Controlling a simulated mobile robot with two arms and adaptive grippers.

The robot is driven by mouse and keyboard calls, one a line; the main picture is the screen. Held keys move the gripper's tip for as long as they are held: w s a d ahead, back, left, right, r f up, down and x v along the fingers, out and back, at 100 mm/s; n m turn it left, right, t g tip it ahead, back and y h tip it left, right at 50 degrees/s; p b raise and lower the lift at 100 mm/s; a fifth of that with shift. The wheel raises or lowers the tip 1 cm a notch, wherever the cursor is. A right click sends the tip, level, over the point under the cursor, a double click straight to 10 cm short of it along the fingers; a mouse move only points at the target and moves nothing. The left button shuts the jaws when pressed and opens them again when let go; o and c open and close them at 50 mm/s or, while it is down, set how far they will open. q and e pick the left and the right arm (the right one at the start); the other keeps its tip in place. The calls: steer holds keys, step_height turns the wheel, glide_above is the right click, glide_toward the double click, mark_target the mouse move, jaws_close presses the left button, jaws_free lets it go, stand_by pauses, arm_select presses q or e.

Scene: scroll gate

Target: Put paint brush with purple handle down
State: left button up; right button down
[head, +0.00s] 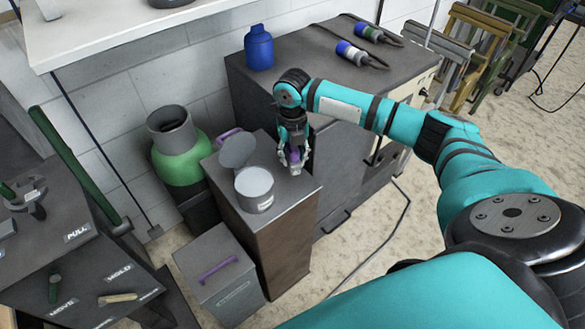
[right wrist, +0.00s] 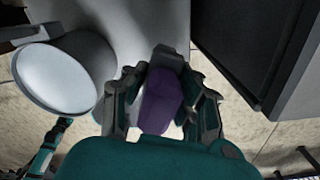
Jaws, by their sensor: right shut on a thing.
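My right gripper (head: 294,165) is shut on the paint brush with the purple handle (head: 294,154). It is over the right part of the narrow cabinet's grey top (head: 285,198); whether the brush touches the top is unclear. In the right wrist view, the purple handle (right wrist: 160,103) sits between the two fingers of my right gripper (right wrist: 163,100), with a grey end beyond them. Most of the brush is hidden by the fingers in the head view. My left gripper is not in view.
An open can with pale contents (head: 254,190) stands left of the gripper, with a round grey lid (head: 237,150) behind it. A wider dark cabinet (head: 340,95) stands at the right, with a blue bottle (head: 259,48). A grey box with a purple handle (head: 225,285) is below.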

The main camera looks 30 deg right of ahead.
mark_target(293, 169)
steer(key=shift+f, duration=2.55)
steer(key=shift+f, duration=0.1)
steer(key=c, duration=1.1)
jaws_free()
steer(key=shift+o, duration=0.2)
step_height(293, 169, up, 12)
steer(key=shift+r, duration=0.15)
